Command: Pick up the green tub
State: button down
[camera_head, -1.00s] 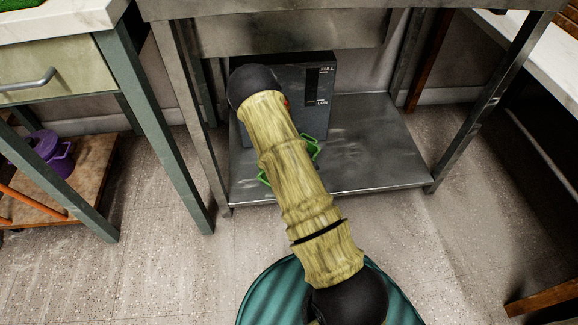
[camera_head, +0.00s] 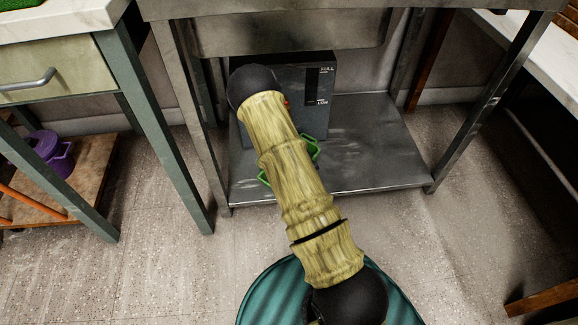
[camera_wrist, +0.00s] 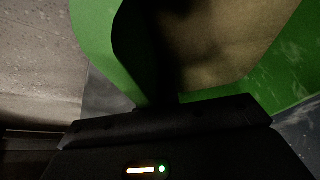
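The green tub (camera_head: 312,146) is on the low metal shelf under the steel table. My arm hides most of it in the head view, and only green edges show on either side of the arm. In the wrist view the green tub (camera_wrist: 95,35) is very close, with its green wall and brownish, shaded inside filling much of the picture. My gripper (camera_wrist: 148,45) is at the tub's wall, with a dark finger shape overlapping the green. Shadow hides the fingertips, so I cannot tell whether they grip the wall. The head view does not show my gripper.
A dark grey box (camera_head: 318,95) stands on the metal shelf (camera_head: 375,150) behind the tub. Steel table legs bound the shelf left and right, and the tabletop (camera_head: 280,30) is above. A purple pot (camera_head: 52,150) sits on a low wooden shelf at left.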

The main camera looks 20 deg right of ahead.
jog(key=shift+s, duration=0.25)
dwell(0.3)
jog(key=shift+s+r+p, duration=0.15)
jog(key=shift+r+p, duration=0.4)
jog(key=shift+p, duration=0.6)
notch_tip(320, 180, up, 6)
jog(key=p, duration=0.4)
jog(key=s+a+p, duration=0.2)
jog(key=s+p, duration=0.2)
jog(key=s, duration=0.5)
jog(key=s+a+p, duration=0.3)
jog(key=s+p, duration=0.1)
jog(key=s, duration=0.5)
jog(key=shift+s+a, duration=0.25)
jog(key=shift+f, duration=0.1)
